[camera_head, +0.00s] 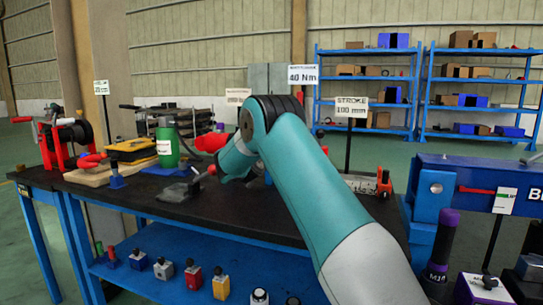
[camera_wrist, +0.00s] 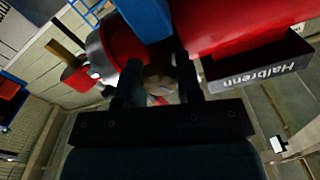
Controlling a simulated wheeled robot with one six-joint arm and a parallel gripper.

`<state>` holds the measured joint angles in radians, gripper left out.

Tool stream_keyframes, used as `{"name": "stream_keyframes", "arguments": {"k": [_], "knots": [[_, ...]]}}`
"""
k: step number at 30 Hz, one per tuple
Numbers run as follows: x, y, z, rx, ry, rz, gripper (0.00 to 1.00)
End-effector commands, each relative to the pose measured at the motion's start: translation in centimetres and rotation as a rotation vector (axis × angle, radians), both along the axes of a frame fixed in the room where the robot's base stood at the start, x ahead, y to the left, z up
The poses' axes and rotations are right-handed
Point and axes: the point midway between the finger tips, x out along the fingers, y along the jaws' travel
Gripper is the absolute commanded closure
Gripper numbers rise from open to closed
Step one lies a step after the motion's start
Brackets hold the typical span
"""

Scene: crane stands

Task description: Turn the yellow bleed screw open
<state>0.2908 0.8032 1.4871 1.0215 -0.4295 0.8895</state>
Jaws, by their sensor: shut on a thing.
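In the wrist view my gripper (camera_wrist: 158,88) has its two dark fingers on either side of a small, dull yellow-brown piece, which looks like the bleed screw (camera_wrist: 157,74). The fingers are shut on it and hide most of it. How far it is turned cannot be told. A blue post (camera_wrist: 148,14) and a large red body (camera_wrist: 225,25) stand right beyond the fingers. In the head view my arm hides the screw, and my gripper is mostly hidden above the bench. A red part (camera_head: 211,142) shows just behind my wrist.
A red cylinder (camera_wrist: 118,45) is close to the left finger, and a dark bar lettered "Halbrenn" (camera_wrist: 258,62) is close on the right. The dark bench top (camera_head: 130,190) holds a green bottle (camera_head: 167,145) and a yellow-black case (camera_head: 131,150) at left. Signs on posts stand behind.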

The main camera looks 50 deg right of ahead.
Motion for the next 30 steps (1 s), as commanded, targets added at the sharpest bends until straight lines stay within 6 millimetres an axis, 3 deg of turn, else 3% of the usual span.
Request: {"name": "stream_keyframes", "arguments": {"k": [15, 30], "knots": [[0.04, 0.05, -0.02, -0.166, 0.406, 0.001, 0.91], [0.08, 0.08, -0.09, -0.231, 0.561, 0.002, 0.91]]}}
